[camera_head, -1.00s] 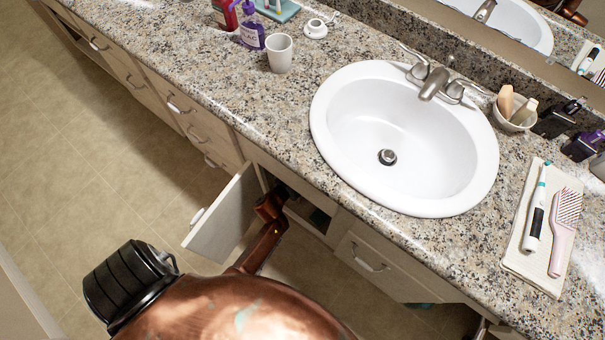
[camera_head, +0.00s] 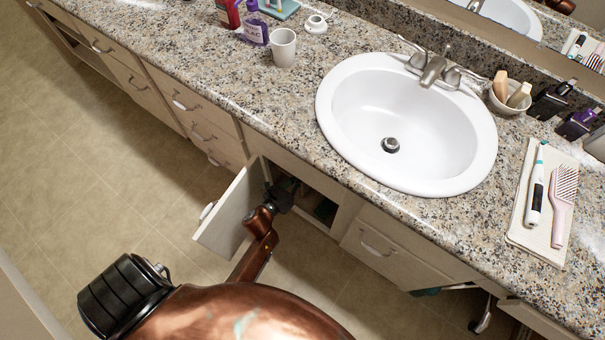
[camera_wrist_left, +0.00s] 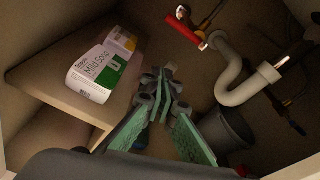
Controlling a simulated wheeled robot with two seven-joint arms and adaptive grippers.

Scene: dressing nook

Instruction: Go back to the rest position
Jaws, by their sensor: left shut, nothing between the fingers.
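My left gripper (camera_head: 283,194) is at the opening of the cabinet below the sink, beside the open cabinet door (camera_head: 228,212). Its fingers (camera_wrist_left: 165,82) show in the left wrist view, with green pads and tips together, nothing between them. They point into the cabinet. In the head view the fingertips are hard to make out in the shadow. My right gripper is not in view.
Inside the cabinet are a soap box (camera_wrist_left: 97,73) on a shelf, a white drain pipe (camera_wrist_left: 240,90), a red-handled valve (camera_wrist_left: 184,31) and a dark bin (camera_wrist_left: 226,130). Above are the sink (camera_head: 405,125) and a cup (camera_head: 282,48). Floor (camera_head: 90,190) to the left is clear.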

